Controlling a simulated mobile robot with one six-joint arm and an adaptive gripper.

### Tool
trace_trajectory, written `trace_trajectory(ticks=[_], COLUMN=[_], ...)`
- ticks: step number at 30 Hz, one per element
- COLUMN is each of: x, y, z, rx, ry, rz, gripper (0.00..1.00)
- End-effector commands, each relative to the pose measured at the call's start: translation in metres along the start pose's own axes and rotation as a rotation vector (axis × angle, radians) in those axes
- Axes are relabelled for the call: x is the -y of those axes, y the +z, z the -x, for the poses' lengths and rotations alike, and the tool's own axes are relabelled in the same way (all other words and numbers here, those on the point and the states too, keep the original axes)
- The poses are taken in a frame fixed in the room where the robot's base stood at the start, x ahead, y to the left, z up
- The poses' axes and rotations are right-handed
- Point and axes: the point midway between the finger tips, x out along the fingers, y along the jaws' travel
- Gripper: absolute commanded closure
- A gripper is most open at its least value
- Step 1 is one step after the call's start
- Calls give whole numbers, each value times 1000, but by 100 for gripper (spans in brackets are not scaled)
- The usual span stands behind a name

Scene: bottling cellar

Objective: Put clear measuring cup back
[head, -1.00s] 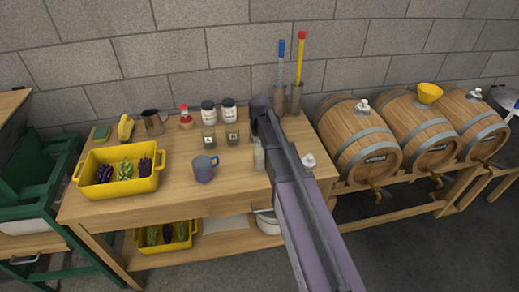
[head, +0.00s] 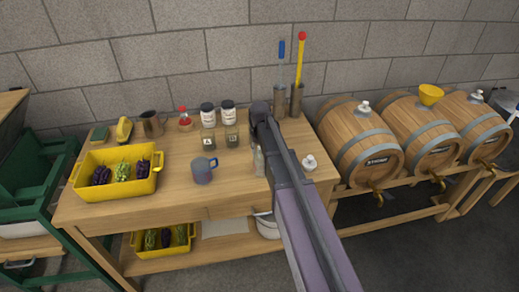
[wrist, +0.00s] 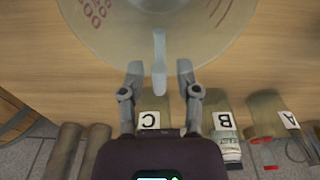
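The clear measuring cup (wrist: 205,45) fills the top of the wrist view, with red markings and a round rim cut off by the picture edge. Its pale handle (wrist: 160,65) points toward my gripper (wrist: 160,78). My two fingers are apart, one on each side of the handle, with a gap on both sides. In the head view my gripper (head: 262,112) is seen from behind over the right part of the table, its fingers hidden. A small clear object (head: 258,161) shows beside my arm there; I cannot tell whether it is part of the cup.
Jar C (wrist: 150,118) stands below my fingers in the wrist view, with jars B (wrist: 222,120) and A (wrist: 275,115) beside it. On the wooden table (head: 225,190) are a blue mug (head: 202,171) and a yellow crate (head: 90,190). Barrels (head: 360,145) stand at right.

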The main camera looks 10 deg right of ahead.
Motion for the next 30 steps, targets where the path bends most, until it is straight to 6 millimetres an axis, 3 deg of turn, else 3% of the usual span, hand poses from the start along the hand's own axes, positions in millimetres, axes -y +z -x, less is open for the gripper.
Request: trace_trajectory(ticks=[16, 30], x=[0, 0], y=[0, 0], z=[6, 40], rx=[0, 0], ry=[0, 0], rz=[0, 0], gripper=[53, 53])
